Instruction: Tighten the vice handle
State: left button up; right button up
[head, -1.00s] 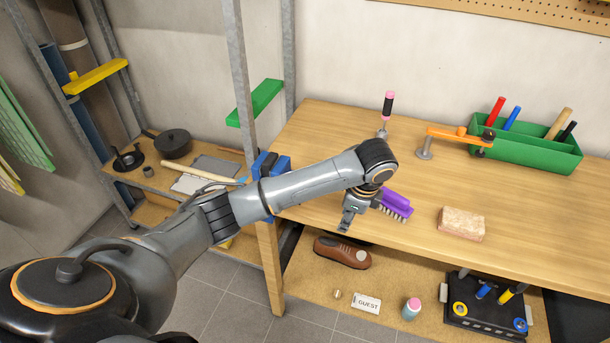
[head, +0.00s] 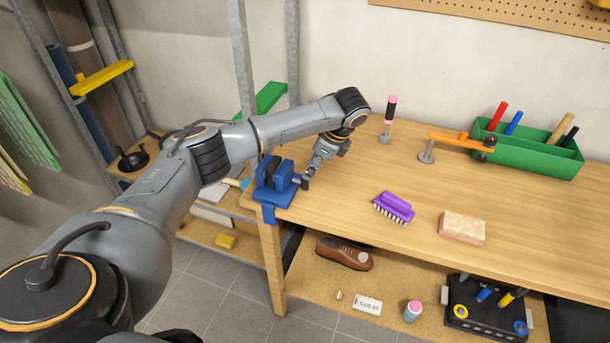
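The blue vice (head: 273,194) is fixed at the left front corner of the wooden workbench (head: 345,205). A small dark part, seemingly its handle (head: 304,184), sticks out on its right side. My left gripper (head: 309,177) points down and to the left, with its fingertips right at this dark part. The fingers are too small and too close to the handle to tell whether they touch it or are closed around it. My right gripper is not in view.
A purple brush (head: 395,207) and a tan sponge-like block (head: 462,227) lie on the bench. A pink-and-black handled tool (head: 390,112), an orange clamp-like piece (head: 455,142) and a green tool box (head: 530,152) stand further back. The bench front middle is clear.

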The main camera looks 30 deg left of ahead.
aim_at(301, 182)
pick_arm(q)
jog(key=p+x, duration=0.1)
jog(key=x, duration=0.5)
jog(key=shift+a+f, duration=0.15)
jog(key=shift+f, duration=0.1)
grip_shut()
